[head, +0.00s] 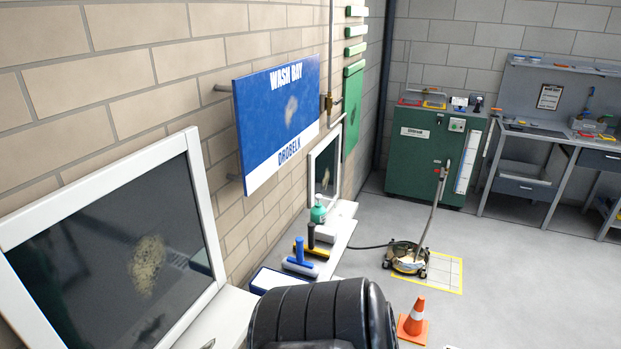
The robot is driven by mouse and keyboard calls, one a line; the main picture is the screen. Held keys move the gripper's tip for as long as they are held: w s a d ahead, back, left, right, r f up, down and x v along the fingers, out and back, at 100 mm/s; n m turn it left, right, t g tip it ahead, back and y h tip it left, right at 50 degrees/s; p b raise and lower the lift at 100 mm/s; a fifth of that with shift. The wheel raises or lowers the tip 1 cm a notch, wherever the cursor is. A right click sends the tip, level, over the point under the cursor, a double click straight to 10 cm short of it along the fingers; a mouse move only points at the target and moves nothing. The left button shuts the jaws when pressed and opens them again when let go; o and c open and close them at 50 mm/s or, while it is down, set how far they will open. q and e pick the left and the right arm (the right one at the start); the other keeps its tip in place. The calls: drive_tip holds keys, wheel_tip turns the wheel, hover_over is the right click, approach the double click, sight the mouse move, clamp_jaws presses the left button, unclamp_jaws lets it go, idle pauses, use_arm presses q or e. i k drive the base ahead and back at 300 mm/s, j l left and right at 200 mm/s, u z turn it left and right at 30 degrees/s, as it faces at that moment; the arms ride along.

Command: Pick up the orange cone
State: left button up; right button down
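The orange cone (414,318) stands upright on the grey floor near the bottom of the head view, right of centre. It has a white band and a square orange base. A black rounded shape, which may be part of my own arm, is just to its left at the bottom edge. Neither gripper's fingers show in the head view, so nothing tells whether they are open or shut.
A round floor cleaner (408,258) with a tall handle stands on a yellow-marked square (446,274) behind the cone. A green cabinet (432,160) and a workbench (560,140) are at the back. Floor right of the cone is clear.

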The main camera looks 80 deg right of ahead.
sight(411, 328)
drive_tip(key=k+z, duration=0.15)
drive_tip(key=z, duration=3.4)
drive_tip(key=i+z, duration=0.1)
drive_tip(key=i, duration=0.4)
drive_tip(key=i+j+z, duration=0.1)
drive_tip(key=i, duration=0.4)
drive_tip(key=i+j+z, duration=0.1)
drive_tip(key=i, duration=0.35)
